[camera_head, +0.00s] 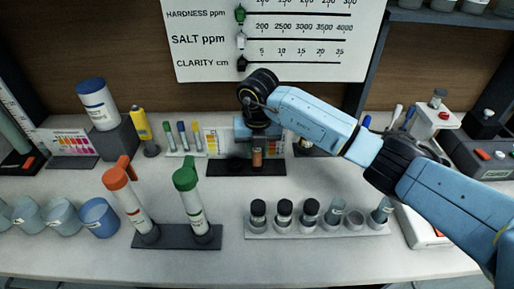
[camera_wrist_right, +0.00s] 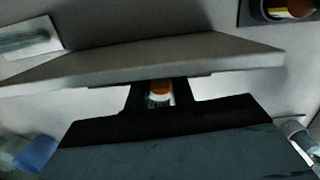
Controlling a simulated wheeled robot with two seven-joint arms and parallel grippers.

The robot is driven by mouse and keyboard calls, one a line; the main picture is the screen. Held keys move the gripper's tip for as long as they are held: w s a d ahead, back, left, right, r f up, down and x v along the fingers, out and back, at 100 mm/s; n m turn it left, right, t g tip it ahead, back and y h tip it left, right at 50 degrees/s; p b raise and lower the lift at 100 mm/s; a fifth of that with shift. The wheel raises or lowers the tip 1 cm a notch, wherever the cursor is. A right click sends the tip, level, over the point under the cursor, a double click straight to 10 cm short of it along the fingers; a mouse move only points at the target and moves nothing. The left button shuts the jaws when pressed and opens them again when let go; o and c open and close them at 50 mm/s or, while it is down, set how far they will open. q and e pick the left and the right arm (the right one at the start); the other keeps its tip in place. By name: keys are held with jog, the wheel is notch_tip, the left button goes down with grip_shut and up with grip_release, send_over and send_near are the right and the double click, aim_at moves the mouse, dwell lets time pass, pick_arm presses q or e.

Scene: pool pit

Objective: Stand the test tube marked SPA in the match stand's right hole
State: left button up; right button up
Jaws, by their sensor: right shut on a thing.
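My right gripper (camera_head: 257,145) reaches down over the dark match stand (camera_head: 222,168), in front of a colour card (camera_head: 215,141). It is shut on a small tube; an orange-brown part of the tube (camera_head: 257,157) shows below the gripper, over the right part of the stand. In the right wrist view the tube (camera_wrist_right: 160,92) shows an orange end and a pale part between the fingers. Its marking cannot be read. The gripper and the tube hide the stand's holes, so I cannot tell whether the tube is in one. My left gripper is out of view.
A white rack (camera_head: 300,233) in front holds several vials and one empty hole (camera_head: 355,219). Blue cups (camera_head: 99,216) stand further left. The front counter is clear.

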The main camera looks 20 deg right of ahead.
jog(key=shift+f, duration=0.25)
dwell(0.7)
jog(key=o, duration=1)
jog(key=shift+o, duration=0.2)
notch_tip(320, 180, up, 7)
jog(key=p, duration=0.4)
jog(key=shift+p, duration=0.35)
